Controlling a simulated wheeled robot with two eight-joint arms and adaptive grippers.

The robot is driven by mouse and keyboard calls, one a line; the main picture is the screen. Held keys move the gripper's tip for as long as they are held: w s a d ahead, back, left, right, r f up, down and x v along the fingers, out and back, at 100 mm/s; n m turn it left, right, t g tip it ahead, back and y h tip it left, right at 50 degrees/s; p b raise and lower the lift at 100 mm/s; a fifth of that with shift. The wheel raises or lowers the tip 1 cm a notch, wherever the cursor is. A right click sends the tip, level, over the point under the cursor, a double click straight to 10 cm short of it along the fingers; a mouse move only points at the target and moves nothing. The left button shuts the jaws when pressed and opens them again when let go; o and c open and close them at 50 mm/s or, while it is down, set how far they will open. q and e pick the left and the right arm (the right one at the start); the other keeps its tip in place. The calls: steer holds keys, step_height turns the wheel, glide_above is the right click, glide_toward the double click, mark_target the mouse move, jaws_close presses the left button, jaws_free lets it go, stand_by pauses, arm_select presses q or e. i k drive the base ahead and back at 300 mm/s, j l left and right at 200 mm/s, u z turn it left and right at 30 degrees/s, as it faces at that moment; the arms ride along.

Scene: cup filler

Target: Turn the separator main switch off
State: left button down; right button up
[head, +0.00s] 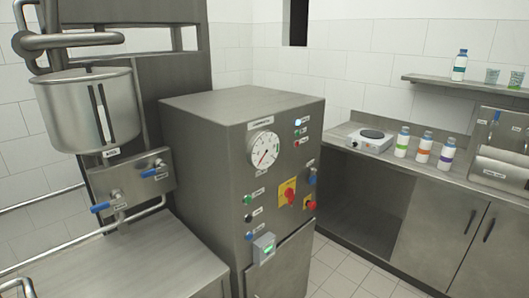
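A grey metal cabinet (232,125) stands in the middle of the head view, with a control panel on its front. A yellow plate with a red rotary switch (288,192) is on the panel and looks like the main switch. Its label and exact setting are too small to read. A round white dial (264,149) is above and left of it. Neither of my grippers is in view, and nothing touches the panel.
Several small buttons surround the switch, with a small box with a green display (264,248) below. A steel vessel (90,110) and blue-handled valves (155,171) are at left. A counter (375,158) with a hot plate (370,139) and bottles is at right. Some floor (335,270) is clear.

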mark_target(289, 193)
steer(key=i+l+z, duration=0.1)
steer(key=l, duration=0.3)
steer(key=i+l, duration=0.25)
steer(key=i+l+z, duration=0.15)
steer(key=l, duration=0.35)
